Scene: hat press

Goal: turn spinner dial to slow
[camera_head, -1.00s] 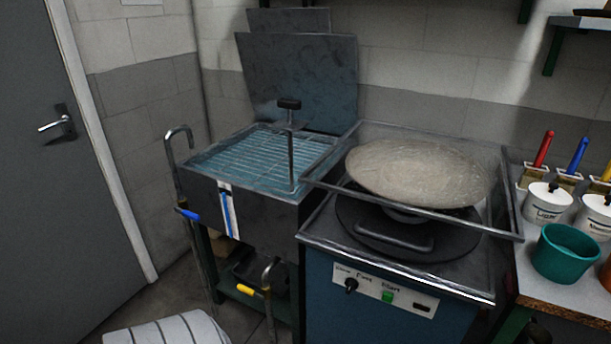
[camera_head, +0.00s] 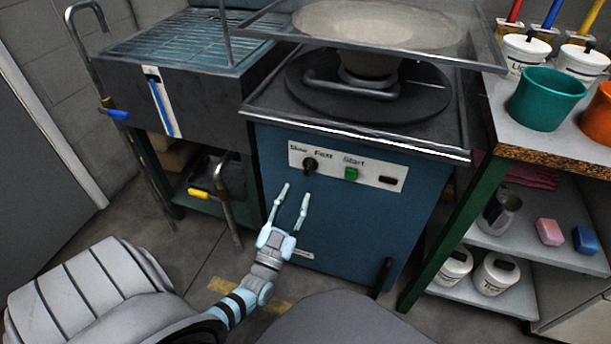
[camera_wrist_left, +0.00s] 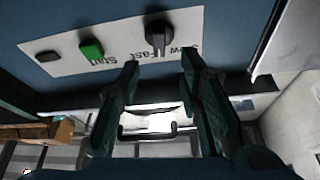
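The spinner dial (camera_head: 310,166) is a black knob on the white control panel (camera_head: 340,171) of the blue spinner cabinet (camera_head: 345,222). The labels "Slow" and "Fast" are above it, left and right. I cannot tell surely which label it points to. My left gripper (camera_head: 295,190) is open and empty, just below and in front of the dial. In the left wrist view the panel is upside down, and the dial (camera_wrist_left: 158,36) lies just beyond the gap between the open fingertips (camera_wrist_left: 160,60), apart from them. My right gripper is not in view.
A green start button (camera_head: 351,173) and a black switch (camera_head: 388,180) sit right of the dial. A steam tank (camera_head: 180,85) with pipes and a yellow-handled valve (camera_head: 200,194) stands left. A shelf unit (camera_head: 560,150) with a teal pot (camera_head: 546,98) stands right. The floor before the cabinet is open.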

